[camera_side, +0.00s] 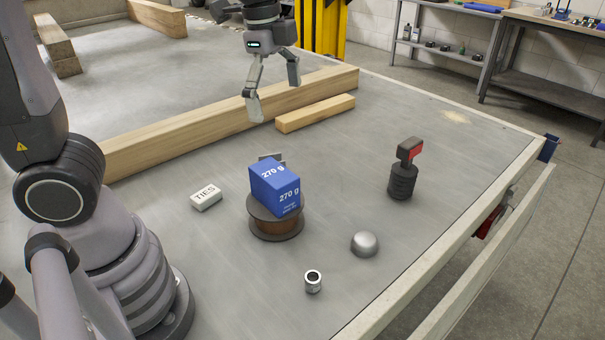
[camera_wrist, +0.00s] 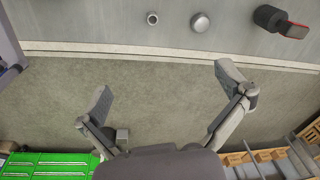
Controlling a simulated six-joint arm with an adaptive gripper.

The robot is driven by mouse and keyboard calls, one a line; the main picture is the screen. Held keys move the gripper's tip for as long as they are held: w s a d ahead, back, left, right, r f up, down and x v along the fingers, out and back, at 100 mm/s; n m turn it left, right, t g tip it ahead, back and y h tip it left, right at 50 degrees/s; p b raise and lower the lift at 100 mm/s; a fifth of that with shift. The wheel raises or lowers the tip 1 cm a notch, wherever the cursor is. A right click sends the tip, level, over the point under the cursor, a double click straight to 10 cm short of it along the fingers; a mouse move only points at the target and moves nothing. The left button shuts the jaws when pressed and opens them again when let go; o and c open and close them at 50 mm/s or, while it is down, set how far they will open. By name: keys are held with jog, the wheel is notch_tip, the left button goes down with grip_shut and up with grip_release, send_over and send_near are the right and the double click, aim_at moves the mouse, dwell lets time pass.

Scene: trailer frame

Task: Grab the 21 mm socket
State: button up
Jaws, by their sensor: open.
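The socket (camera_side: 313,281) is a small shiny metal cylinder with an open top, standing upright near the front of the grey table in the side view. It also shows near the top of the wrist view (camera_wrist: 153,18). No size marking can be read on it. My gripper (camera_side: 274,99) is open and empty, high up at the back in the side view, well away from the socket. In the wrist view its two fingers (camera_wrist: 166,82) are spread wide with nothing between them.
A silver dome (camera_side: 365,243) sits right of the socket. Wooden beams (camera_side: 200,135) lie farther back.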

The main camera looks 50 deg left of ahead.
jog(key=s+a+r+n+t, duration=0.2)
jog(key=s+a+r+n, duration=0.1)
jog(key=s+a+n, duration=0.2)
jog(key=shift+s+a+n, duration=0.15)
jog(key=shift+a+n, duration=0.35)
jog(key=shift+a, duration=0.1)
jog(key=s+a+n, duration=0.1)
jog(key=s+n, duration=0.1)
jog(key=s+a+n+t, duration=0.1)
jog(key=s+a+n, duration=0.1)
jog(key=s+a+n+t, duration=0.1)
jog(key=s+n, duration=0.1)
jog(key=n, duration=0.1)
jog(key=shift+s+a+r+y, duration=0.1)
jog(key=shift+s+a+y, duration=0.05)
jog(key=shift+s+y, duration=0.2)
jog(key=shift+c, duration=0.5)
jog(key=shift+s, duration=0.15)
jog(key=shift+c, duration=1)
jog(key=c, duration=0.3)
